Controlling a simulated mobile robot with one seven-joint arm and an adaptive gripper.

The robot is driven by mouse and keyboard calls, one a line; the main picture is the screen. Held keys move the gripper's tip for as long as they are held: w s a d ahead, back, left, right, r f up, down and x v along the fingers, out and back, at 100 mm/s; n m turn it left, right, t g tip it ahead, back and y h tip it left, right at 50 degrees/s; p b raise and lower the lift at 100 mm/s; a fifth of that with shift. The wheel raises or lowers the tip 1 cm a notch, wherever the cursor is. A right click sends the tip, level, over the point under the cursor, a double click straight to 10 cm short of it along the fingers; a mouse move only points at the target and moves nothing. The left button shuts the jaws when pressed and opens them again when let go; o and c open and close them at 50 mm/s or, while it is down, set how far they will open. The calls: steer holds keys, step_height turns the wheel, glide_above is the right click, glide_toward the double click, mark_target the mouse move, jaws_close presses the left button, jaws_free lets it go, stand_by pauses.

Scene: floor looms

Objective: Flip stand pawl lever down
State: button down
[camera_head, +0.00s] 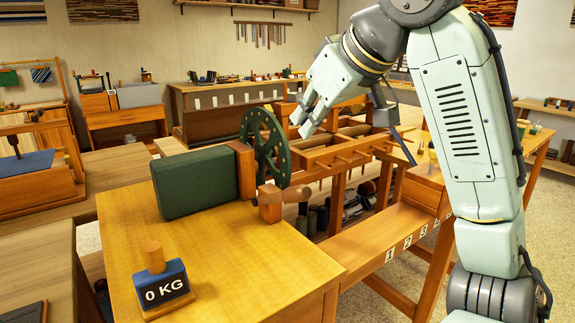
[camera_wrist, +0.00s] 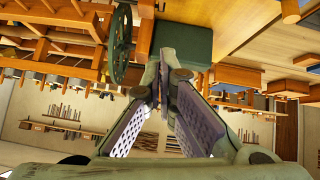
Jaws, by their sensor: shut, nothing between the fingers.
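A small wooden block (camera_head: 270,207) with a round peg (camera_head: 297,194) sits below the wheel at the bench edge; I cannot tell for certain whether this is the pawl lever. My gripper (camera_head: 303,122) is shut and empty, just right of the wheel's upper part and apart from the peg. In the wrist view my shut gripper (camera_wrist: 160,68) points toward the wheel (camera_wrist: 120,45) and the green block (camera_wrist: 183,42).
A wooden loom frame (camera_head: 345,155) with pegs lies behind and right of the wheel. A numbered wooden board (camera_head: 385,235) runs along the right. The front bench top is mostly clear.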

steer(key=p+x, duration=0.1)
steer(key=x, duration=0.9)
steer(key=shift+s+d+f, duration=0.2)
steer(key=shift+d+f, duration=0.1)
steer(key=shift+f, duration=0.25)
steer(key=shift+s+d+f, duration=0.2)
steer(key=shift+d+f, duration=0.1)
steer(key=shift+f, duration=0.25)
steer(key=shift+s+d+f, duration=0.2)
steer(key=shift+s+f, duration=0.05)
steer(key=shift+f, duration=0.35)
steer(key=shift+f, duration=0.1)
